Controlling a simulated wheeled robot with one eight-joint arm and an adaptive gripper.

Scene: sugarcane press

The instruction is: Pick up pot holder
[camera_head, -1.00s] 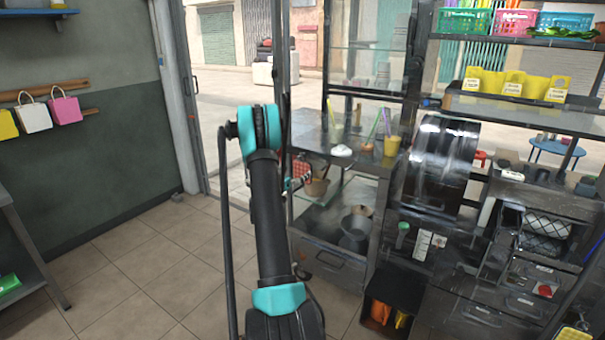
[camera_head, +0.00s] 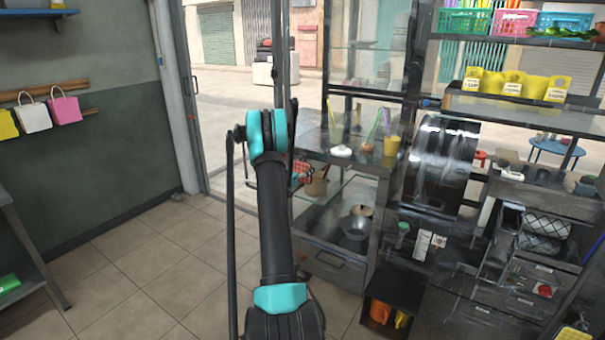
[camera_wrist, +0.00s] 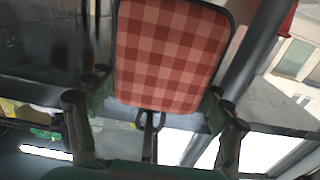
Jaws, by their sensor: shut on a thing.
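The pot holder (camera_wrist: 172,55) is a red checked square pad with a dark edge and a loop at its lower end. It fills the upper middle of the wrist view. My gripper (camera_wrist: 155,100) is shut on the pot holder near its loop end, with a finger on each side. In the head view a small part of the red pot holder (camera_head: 303,172) shows just right of my arm. My arm hides most of the gripper there.
A metal counter (camera_head: 345,160) with cups stands right of my arm, with a metal bowl (camera_head: 356,228) on the shelf below. A drum-like machine (camera_head: 440,165) is farther right. Colored bags (camera_head: 65,108) hang on the left wall. The tiled floor at left is clear.

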